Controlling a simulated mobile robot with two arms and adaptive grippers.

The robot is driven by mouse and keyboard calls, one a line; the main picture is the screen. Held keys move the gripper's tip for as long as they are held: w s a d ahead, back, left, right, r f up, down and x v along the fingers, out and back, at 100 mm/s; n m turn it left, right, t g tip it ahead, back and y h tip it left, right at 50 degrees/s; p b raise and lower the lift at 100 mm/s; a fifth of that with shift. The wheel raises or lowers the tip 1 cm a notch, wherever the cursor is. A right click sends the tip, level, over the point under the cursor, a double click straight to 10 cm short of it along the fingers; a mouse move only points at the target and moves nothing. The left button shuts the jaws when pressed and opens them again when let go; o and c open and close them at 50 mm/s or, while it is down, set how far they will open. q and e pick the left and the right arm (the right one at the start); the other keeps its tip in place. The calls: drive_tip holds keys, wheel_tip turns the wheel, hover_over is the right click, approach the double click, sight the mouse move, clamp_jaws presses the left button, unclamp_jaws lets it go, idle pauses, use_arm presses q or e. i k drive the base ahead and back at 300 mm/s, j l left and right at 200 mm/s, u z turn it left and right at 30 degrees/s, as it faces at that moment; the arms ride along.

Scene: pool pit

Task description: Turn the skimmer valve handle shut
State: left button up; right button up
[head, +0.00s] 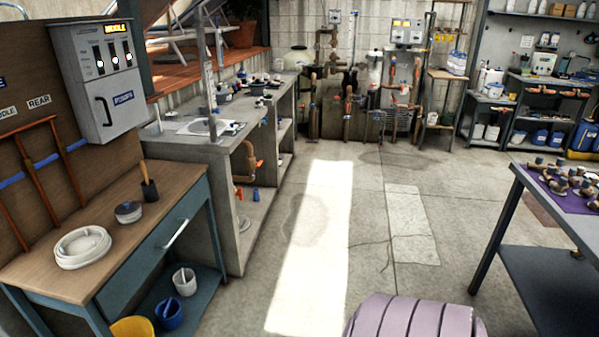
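Pipework with several valves stands along the back wall. Small orange-red valve handles (404,89) show on the right-hand pipes there. Blue parts show lower on other pipes (347,117). They are too small for me to tell which is the skimmer valve handle or how it is turned. Copper-coloured pipes (43,170) with blue bands also run up the brown board at the left, near a "REAR" label (39,103). Neither of my grippers is in view.
A wooden-topped bench (150,188) with a white ring-shaped part (83,247) and a grey counter (228,149) line the left. A dark table (545,240) stands right. A mauve ribbed object (415,318) is at the bottom. The floor between is clear.

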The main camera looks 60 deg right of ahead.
sight(238, 193)
drive_tip(key=z, duration=1.6)
drive_tip(key=u, duration=0.3)
drive_tip(key=i+l+u, duration=0.6)
drive_tip(key=u, duration=0.25)
